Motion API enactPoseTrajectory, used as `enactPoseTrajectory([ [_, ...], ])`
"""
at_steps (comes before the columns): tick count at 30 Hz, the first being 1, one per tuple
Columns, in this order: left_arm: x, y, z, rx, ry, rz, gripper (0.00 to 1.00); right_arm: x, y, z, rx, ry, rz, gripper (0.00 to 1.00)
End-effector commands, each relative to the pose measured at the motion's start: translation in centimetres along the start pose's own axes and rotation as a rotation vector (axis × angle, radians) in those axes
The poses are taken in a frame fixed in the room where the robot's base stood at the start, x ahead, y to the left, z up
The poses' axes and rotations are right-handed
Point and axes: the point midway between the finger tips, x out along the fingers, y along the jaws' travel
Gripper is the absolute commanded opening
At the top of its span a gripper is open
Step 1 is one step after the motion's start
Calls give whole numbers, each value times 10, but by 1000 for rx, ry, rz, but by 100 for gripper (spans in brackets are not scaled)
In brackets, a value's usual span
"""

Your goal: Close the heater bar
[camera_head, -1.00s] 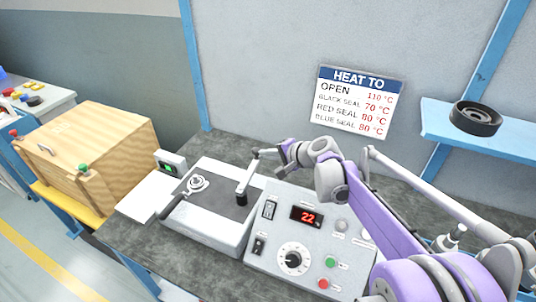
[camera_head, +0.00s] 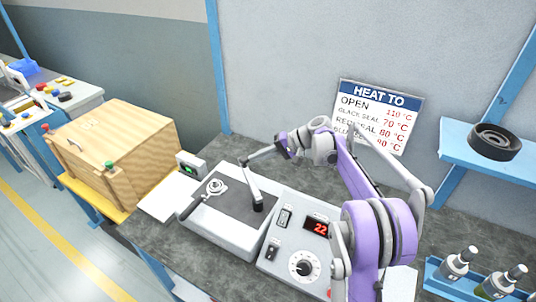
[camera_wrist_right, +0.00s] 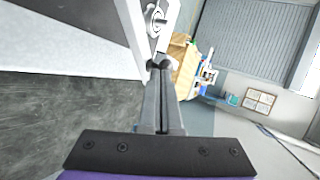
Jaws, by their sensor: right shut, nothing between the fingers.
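The heater bar (camera_head: 251,188) is a slim grey arm on the heater unit (camera_head: 226,235). It rises from a dark pivot at the right of the dark plate (camera_head: 232,200) and leans up and to the left, raised off the plate. A round silver ring-shaped part (camera_head: 215,188) lies on the plate's left. My right gripper (camera_head: 248,161) is shut and empty at the bar's upper end, seemingly touching it. The right wrist view shows its closed fingertips (camera_wrist_right: 160,64) near the pale bar (camera_wrist_right: 167,32). My left gripper is not in view.
A control box (camera_head: 290,260) with a red display and a dial stands right of the heater. A wooden box (camera_head: 115,150) stands at the left. A shelf (camera_head: 460,150) carries a black ring (camera_head: 494,141). Bottles (camera_head: 458,263) stand at lower right.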

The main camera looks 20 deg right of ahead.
Motion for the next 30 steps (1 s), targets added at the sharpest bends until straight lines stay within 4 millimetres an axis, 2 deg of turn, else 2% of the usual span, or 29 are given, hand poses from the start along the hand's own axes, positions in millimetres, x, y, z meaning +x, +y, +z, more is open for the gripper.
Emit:
enactPoseTrajectory([
  [5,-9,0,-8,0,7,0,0,18,-12,2,-86,-149,0,0],
  [16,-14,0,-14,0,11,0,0,49,-28,18,-105,-182,1,0],
  [21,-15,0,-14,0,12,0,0,57,-33,26,-152,-264,1,0],
  [30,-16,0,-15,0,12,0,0,65,-37,34,-150,-259,1,0],
])
